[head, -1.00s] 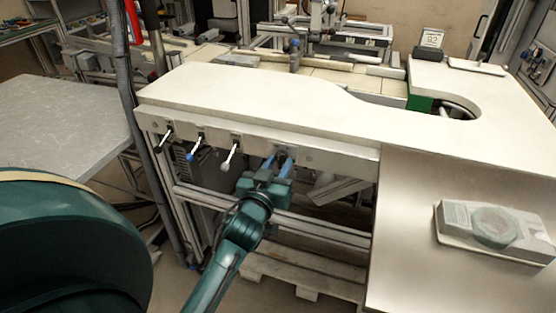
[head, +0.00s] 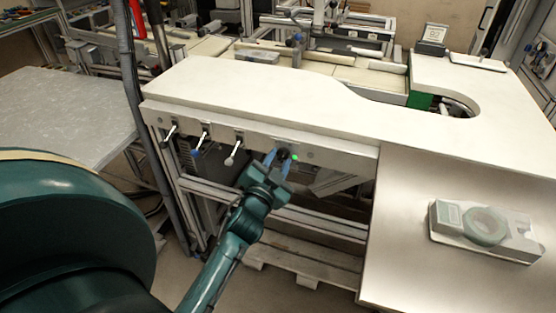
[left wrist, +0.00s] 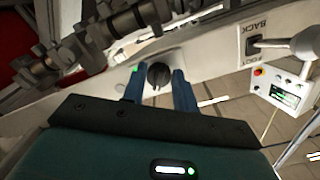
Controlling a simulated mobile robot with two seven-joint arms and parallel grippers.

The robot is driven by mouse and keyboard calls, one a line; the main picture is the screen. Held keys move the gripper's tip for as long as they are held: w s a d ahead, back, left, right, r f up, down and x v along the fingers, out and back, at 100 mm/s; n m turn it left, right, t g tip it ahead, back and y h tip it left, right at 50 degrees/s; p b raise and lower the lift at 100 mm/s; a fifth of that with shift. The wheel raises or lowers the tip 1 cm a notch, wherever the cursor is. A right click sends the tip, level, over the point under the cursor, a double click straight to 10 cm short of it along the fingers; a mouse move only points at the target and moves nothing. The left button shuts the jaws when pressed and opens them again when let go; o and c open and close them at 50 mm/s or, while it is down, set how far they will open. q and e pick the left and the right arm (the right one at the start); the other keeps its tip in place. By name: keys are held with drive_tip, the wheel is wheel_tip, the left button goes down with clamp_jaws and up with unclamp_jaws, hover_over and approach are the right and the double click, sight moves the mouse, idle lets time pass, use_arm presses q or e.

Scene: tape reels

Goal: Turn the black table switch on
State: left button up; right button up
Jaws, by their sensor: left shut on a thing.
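The black table switch (head: 285,153) is a round dark knob on the front rail under the white tabletop (head: 250,95). A small green light (head: 295,158) is lit just right of it. My left gripper (head: 279,161) reaches up to the rail with its blue fingers on either side of the knob, shut on it. In the left wrist view the knob (left wrist: 158,75) sits between the two fingertips (left wrist: 158,84), with the green light (left wrist: 134,69) beside the left finger. My right gripper is not in view.
Three levers (head: 235,153) stick out of the same rail to the left of my gripper. A grey device with a tape roll (head: 485,230) lies on the lower right surface. A dark hose (head: 140,110) and post stand at the left. A grey table (head: 65,115) is beyond it.

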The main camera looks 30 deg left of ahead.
use_arm(q)
drive_tip(key=shift+w+r, duration=0.1)
drive_tip(key=shift+r, duration=0.1)
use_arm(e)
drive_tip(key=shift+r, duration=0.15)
use_arm(q)
drive_tip(key=o, duration=0.9)
drive_tip(key=shift+f, duration=0.1)
drive_tip(key=shift+o, duration=0.3)
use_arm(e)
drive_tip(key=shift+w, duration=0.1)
use_arm(q)
drive_tip(key=shift+f, duration=0.1)
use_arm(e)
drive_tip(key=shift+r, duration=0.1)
